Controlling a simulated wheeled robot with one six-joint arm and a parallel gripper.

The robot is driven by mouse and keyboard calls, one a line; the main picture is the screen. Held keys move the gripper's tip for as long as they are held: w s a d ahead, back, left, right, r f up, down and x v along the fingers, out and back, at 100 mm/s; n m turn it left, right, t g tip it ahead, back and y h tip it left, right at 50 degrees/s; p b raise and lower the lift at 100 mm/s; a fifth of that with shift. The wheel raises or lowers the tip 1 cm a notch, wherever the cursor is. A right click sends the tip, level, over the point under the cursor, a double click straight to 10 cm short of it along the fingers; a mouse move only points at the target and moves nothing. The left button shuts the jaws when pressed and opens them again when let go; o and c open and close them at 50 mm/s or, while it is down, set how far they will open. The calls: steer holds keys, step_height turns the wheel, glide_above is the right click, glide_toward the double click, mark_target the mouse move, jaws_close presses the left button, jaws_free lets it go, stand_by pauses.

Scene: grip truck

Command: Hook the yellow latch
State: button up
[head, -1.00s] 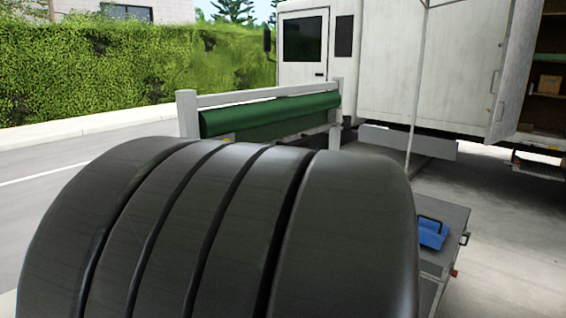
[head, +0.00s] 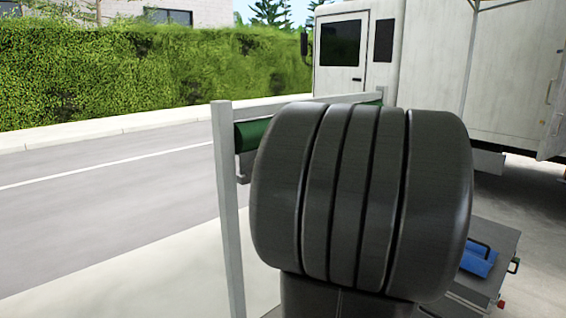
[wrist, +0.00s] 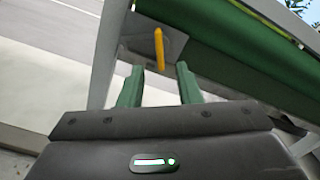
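Nothing is held. In the head view my dark arm hides the gripper and latch, and only part of the green roll (head: 252,134) shows on its grey frame (head: 228,210).
A white truck (head: 433,75) stands behind at the right. A grey box (head: 505,238) with a blue item (head: 478,262) on it is at the lower right. The road and pale pavement to the left of the frame are clear.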

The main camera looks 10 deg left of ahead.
steer(key=p+x, duration=0.1)
steer(key=x, duration=0.5)
steer(key=shift+w+a, duration=0.15)
steer(key=shift+a, duration=0.1)
jaws_close()
